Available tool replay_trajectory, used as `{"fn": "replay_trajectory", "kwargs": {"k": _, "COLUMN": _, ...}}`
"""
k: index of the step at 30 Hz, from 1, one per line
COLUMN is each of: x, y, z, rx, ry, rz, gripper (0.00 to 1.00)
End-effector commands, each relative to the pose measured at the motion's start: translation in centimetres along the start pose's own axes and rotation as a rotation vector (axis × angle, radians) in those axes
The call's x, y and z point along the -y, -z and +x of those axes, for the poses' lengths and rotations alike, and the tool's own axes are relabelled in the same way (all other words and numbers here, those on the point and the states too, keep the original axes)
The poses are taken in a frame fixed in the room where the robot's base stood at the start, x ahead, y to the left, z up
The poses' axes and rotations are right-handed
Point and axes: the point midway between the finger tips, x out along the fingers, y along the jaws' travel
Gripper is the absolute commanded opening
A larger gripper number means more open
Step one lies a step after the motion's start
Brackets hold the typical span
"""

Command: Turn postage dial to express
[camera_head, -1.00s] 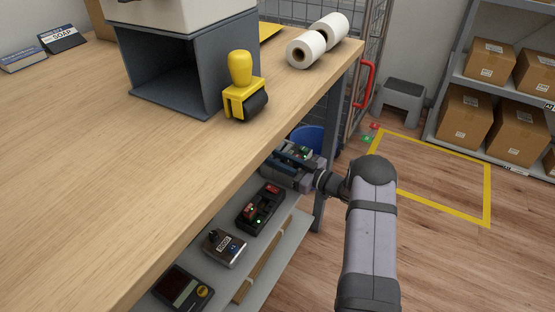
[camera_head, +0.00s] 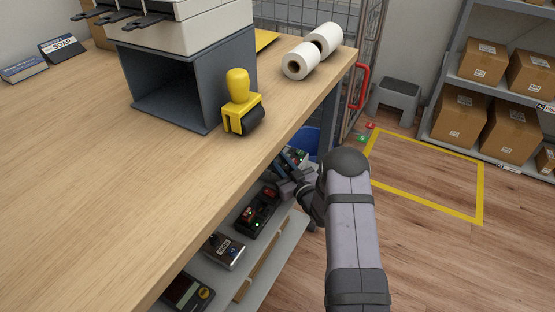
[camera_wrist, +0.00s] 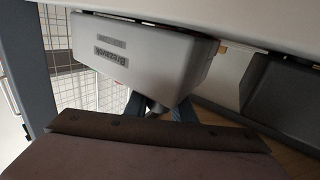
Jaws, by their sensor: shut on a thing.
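A light grey box with a dark printed label (camera_wrist: 140,60) fills the upper middle of the wrist view. My gripper's blue-grey fingers (camera_wrist: 168,110) are shut on a small dark knob at the box's lower edge, which seems to be the postage dial. The fingers and the wrist cover most of the knob, and I cannot read its setting. In the head view my gripper (camera_head: 290,163) is at the far end of the shelf under the counter, partly hidden by my arm and the counter edge.
The wooden counter (camera_head: 130,180) overhangs the grey lower shelf (camera_head: 268,262). A yellow stamp (camera_head: 240,100) stands on the counter. Open floor lies right.

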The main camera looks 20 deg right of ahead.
Motion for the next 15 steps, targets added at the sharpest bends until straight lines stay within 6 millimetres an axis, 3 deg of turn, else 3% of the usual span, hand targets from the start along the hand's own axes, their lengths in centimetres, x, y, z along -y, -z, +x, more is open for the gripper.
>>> {"fn": "replay_trajectory", "kwargs": {"k": 10, "x": -0.01, "y": 0.02, "z": 0.00, "rx": 0.000, "ry": -0.008, "rz": -0.003, "gripper": 0.00}}
{"fn": "replay_trajectory", "kwargs": {"k": 11, "x": 0.00, "y": 0.02, "z": 0.00, "rx": 0.000, "ry": -0.008, "rz": -0.003, "gripper": 0.30}}
{"fn": "replay_trajectory", "kwargs": {"k": 15, "x": -0.04, "y": 0.01, "z": 0.00, "rx": 0.000, "ry": -0.009, "rz": -0.002, "gripper": 0.30}}
